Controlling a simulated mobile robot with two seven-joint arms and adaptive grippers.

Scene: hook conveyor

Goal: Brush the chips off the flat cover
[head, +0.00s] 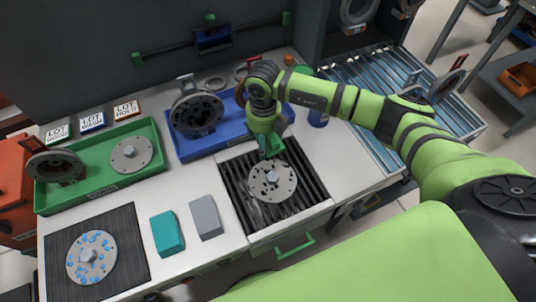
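A flat grey round cover (285,186) with a raised centre and dark spots around it lies on a black slatted grate (234,182) set in the bench. At this size I cannot tell which spots are holes and which are chips. Small shiny bits show on the grate at the cover's lower left. My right gripper (270,153) points down just above the cover's far edge. It is shut on a darker green block, which looks like a brush (275,145). Whether its underside touches the cover is hidden. My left gripper is not in view.
A blue tray (184,153) with a dark flanged housing stands behind the grate. A green tray (110,183) holds another housing and cover. A blue-spotted cover (91,258) lies on a black mat (127,220). Teal (167,233) and grey (206,217) blocks stand between.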

